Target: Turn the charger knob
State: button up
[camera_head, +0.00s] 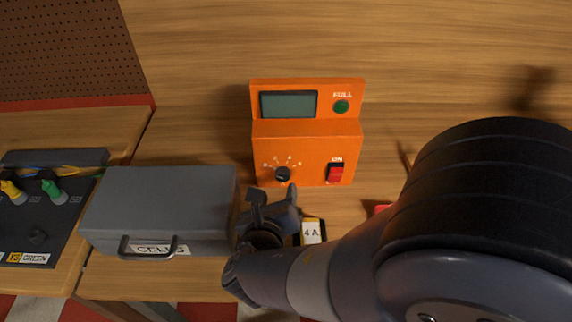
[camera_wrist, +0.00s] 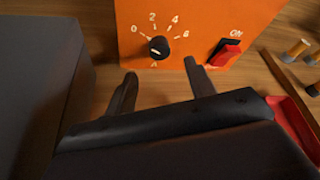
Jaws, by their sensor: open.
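The orange charger (camera_head: 315,140) stands on the wooden bench, with a blank grey display (camera_head: 288,104) and a green FULL lamp (camera_head: 341,107). Its black charger knob (camera_head: 283,174) sits low on the left of the front face. In the wrist view the knob (camera_wrist: 159,47) has a pale pointer line and a dial marked 0, 2, 4, 6 around it. My gripper (camera_head: 272,193) is open in front of the charger, just short of the knob. In the wrist view its two fingertips (camera_wrist: 160,69) are apart, below the knob, with nothing between them.
A red ON switch (camera_head: 336,173) is right of the knob. A grey CELLS case (camera_head: 160,205) stands close on the left. A red tray (camera_wrist: 295,125) and several small cylinders (camera_wrist: 300,50) are at the right.

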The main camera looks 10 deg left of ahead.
aim_at(283, 178)
jog(key=x, duration=0.6)
jog(key=shift+w+f, duration=0.2)
jog(key=shift+w, duration=0.2)
jog(key=c, duration=1)
jog(key=shift+o, duration=0.2)
